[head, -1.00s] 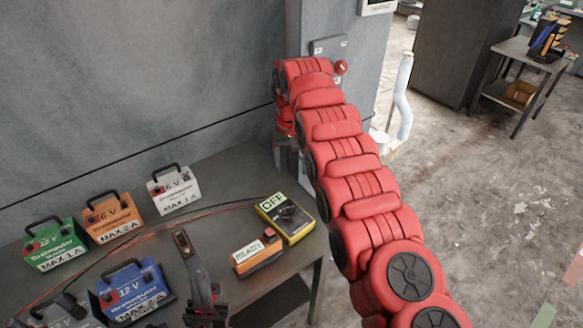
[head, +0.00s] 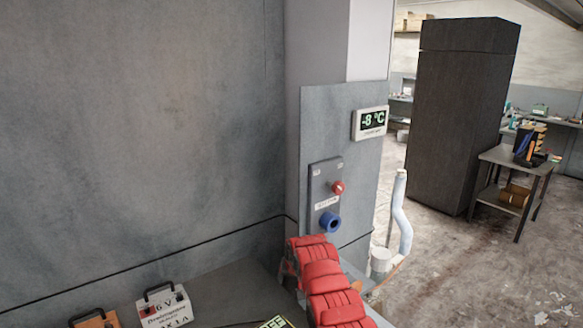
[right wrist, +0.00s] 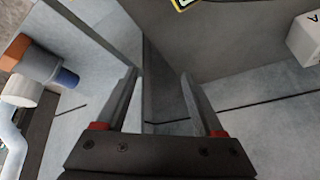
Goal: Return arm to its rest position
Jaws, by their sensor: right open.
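My right arm (head: 325,285) is red and segmented and rises from the bottom of the head view. Its gripper is mostly hidden behind the arm there, low in front of the wall panel. In the right wrist view my right gripper (right wrist: 158,90) shows two dark fingers spread apart, with nothing between them. My left gripper is not in view.
A white 6 V box (head: 164,307) stands on the dark table (head: 232,287), with an orange box (head: 95,320) beside it. A display (head: 370,122) reads -8 °C. A pale pipe (head: 401,215) stands right of the wall corner. Open floor lies further right.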

